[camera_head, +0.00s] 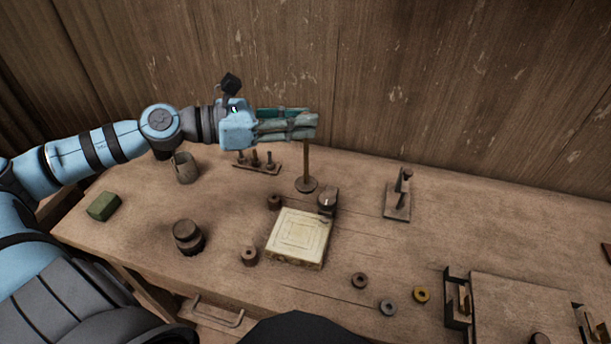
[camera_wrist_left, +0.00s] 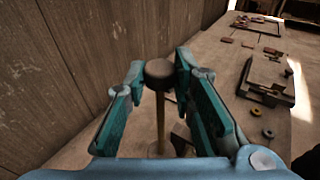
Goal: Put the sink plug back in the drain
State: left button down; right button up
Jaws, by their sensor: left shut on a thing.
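My left gripper (camera_head: 308,124) reaches in from the left above the back of the bench. It is shut on an upright brown rod (camera_head: 306,160) with a round disc foot, near its top. The foot appears at bench level, but I cannot tell whether it touches. In the left wrist view, the rod's dark round knob (camera_wrist_left: 160,69) shows between the fingers. I cannot tell whether this rod is the sink plug. I see no sink or drain that I can name with certainty. My right gripper is not in view.
A pegged rack (camera_head: 257,167), a mug (camera_head: 185,168), a green block (camera_head: 103,206) and an upright stand (camera_head: 397,205) are around. Several rings lie in front.

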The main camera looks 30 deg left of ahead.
aim_at(306, 155)
pick_arm(q)
jog(key=f, duration=0.2)
jog(key=w+f, duration=0.1)
jog(key=f, duration=0.1)
jog(key=w+f+b, duration=0.1)
jog(key=f, duration=0.2)
jog(key=shift+w, duration=0.25)
jog(key=shift+s+f, duration=0.2)
jog(key=shift+s+r, duration=0.2)
jog(key=shift+s, duration=0.1)
jog(key=shift+f, duration=0.1)
jog(key=c, duration=1.8)
grip_release()
jog(key=shift+w+f, duration=0.1)
jog(key=shift+f, duration=0.1)
jog(key=o, duration=0.4)
jog(key=shift+w, duration=0.1)
jog(key=shift+o, duration=0.2)
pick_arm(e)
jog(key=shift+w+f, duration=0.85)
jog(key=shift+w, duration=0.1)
pick_arm(q)
jog(key=shift+r, duration=0.15)
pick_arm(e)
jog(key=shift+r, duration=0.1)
